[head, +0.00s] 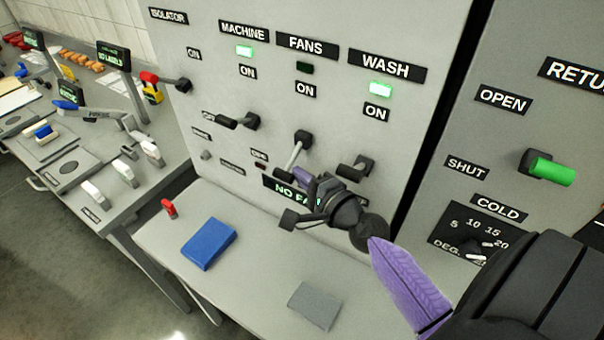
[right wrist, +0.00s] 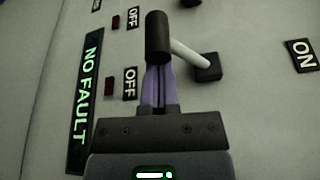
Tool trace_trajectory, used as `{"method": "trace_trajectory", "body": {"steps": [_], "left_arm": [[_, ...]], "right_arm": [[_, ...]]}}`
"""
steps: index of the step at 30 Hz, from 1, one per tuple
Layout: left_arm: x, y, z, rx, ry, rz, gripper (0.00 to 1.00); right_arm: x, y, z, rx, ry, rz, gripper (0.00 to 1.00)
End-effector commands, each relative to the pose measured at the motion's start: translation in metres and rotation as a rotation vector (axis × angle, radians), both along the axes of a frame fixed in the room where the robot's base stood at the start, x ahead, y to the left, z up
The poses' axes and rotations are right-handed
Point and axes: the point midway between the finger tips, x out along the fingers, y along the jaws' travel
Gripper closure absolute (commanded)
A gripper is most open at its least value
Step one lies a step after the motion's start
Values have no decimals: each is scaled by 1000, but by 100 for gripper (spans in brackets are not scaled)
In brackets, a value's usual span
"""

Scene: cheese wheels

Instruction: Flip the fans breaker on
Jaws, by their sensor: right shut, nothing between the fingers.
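The fans breaker (head: 301,141) is on the grey panel under the FANS label, its white rod slanting down and left from a black pivot toward OFF. In the right wrist view its black grip (right wrist: 158,37) stands at the fingertips. The fans lamp (head: 305,68) is dark. My right gripper (head: 304,180), with purple fingers, is shut and empty just below the lever; its fingers (right wrist: 158,84) end at the grip, and I cannot tell whether they touch. My left gripper is not in view.
The machine breaker (head: 240,122) is to the left and the wash breaker (head: 356,167) is close to the right; both their lamps are green. A NO FAULT display (right wrist: 86,100) is below. A blue block (head: 208,243) and a grey pad (head: 315,304) lie on the ledge.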

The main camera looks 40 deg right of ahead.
Motion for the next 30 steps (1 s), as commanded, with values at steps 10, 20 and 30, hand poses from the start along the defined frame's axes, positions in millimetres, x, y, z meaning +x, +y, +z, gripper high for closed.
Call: {"method": "trace_trajectory", "body": {"steps": [10,20,30], "left_arm": [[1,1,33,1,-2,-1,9],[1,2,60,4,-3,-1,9],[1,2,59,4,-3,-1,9]], "right_arm": [[-2,4,16,115,46,0,100],[-5,12,24,256,105,1,100],[-5,13,23,255,105,1,100]]}}
